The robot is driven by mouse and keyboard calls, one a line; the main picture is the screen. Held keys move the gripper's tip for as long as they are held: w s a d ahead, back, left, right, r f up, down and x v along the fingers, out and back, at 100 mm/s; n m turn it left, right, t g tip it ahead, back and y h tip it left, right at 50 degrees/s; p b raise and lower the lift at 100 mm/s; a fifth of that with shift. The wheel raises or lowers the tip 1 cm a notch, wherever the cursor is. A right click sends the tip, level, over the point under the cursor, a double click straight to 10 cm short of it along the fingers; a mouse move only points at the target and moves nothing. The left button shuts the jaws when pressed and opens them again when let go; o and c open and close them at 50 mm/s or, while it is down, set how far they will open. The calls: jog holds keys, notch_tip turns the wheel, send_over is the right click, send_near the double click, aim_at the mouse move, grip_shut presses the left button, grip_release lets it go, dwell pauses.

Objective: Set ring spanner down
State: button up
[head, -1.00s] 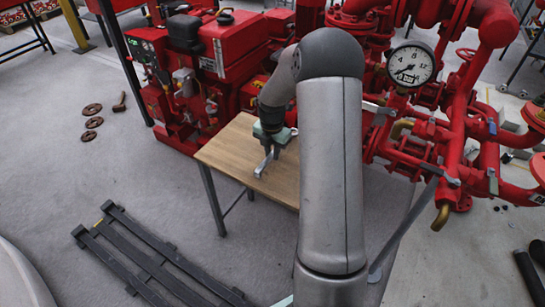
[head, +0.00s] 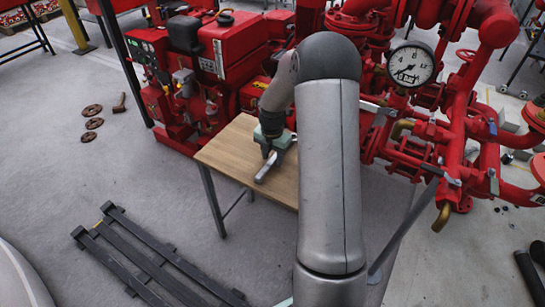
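A light grey ring spanner (head: 264,170) shows at the wooden table top (head: 231,155), slanting from lower left to upper right. My gripper (head: 268,155) points down over the table and is shut on the spanner. The spanner is at or very close to the table surface; I cannot tell whether it fully touches. The fingers are small in the head view and partly hide the spanner's upper end. My arm hides the right part of the table.
A red engine pumpset (head: 205,70) stands behind the table. Red pipework with a pressure gauge (head: 411,64) rises at the right. A dark slatted frame (head: 150,262) lies on the floor at front left. The table's left part is bare.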

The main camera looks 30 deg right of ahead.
notch_tip(320, 180, up, 12)
jog(key=p, duration=0.2)
jog(key=s+a+r+m, duration=0.5)
jog(key=s+a+m, duration=0.6)
jog(key=s, duration=0.2)
jog(key=s+a+m, duration=0.3)
jog(key=s+m, duration=0.3)
jog(key=s, duration=0.1)
jog(key=s+a+m, duration=0.3)
jog(key=s+m, duration=0.4)
jog(key=s, duration=0.1)
jog(key=shift+a+f, duration=0.15)
jog(key=shift+f, duration=0.15)
